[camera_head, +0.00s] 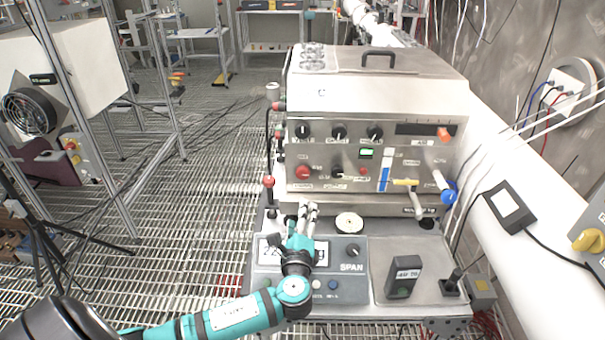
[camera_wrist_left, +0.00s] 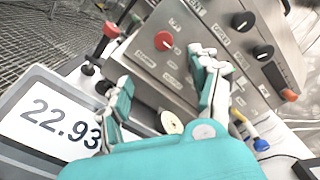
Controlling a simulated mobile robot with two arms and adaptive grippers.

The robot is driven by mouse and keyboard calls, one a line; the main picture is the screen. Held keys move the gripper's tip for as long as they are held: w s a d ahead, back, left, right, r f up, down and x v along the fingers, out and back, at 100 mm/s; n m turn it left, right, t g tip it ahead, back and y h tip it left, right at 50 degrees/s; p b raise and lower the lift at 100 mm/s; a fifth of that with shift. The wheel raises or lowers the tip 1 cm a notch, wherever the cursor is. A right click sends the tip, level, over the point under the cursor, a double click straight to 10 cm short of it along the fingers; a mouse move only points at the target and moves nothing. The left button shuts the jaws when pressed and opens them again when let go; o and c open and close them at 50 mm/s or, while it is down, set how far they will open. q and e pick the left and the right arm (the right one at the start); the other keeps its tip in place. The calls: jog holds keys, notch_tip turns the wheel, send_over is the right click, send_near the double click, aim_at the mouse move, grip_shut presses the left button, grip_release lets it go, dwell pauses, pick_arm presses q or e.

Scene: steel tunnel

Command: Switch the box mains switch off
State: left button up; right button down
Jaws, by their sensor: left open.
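The steel control box (camera_head: 380,100) stands behind the bench unit, its front panel facing me. It carries a row of black knobs, a red knob (camera_head: 302,172), a lit green element (camera_head: 365,153) and an orange switch (camera_head: 445,134). The panel labels are too small to read, so I cannot tell which control is the mains switch. My left gripper (camera_head: 308,208) is open and empty, in front of the box's lower left part. In the left wrist view its fingers (camera_wrist_left: 162,68) are spread, with the red knob (camera_wrist_left: 164,40) beyond them. My right gripper is not in view.
A scale (camera_head: 309,258) with a digital display lies under my left gripper; the display (camera_wrist_left: 55,118) reads 22.93. A red-balled lever (camera_head: 268,182) stands left of the box. A blue-ended lever (camera_head: 445,187) is at its right.

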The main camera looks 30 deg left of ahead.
aim_at(302, 175)
pick_arm(q)
jog(key=p+x, duration=0.1)
jog(key=x, duration=0.5)
jog(key=p+x, duration=0.1)
jog(key=x, duration=0.4)
jog(key=r+x, duration=0.1)
jog(key=x, duration=0.5)
jog(key=shift+w+a+f+p, duration=0.1)
jog(key=shift+w+p, duration=0.25)
jog(key=shift+p, duration=0.05)
jog(key=c, duration=1.2)
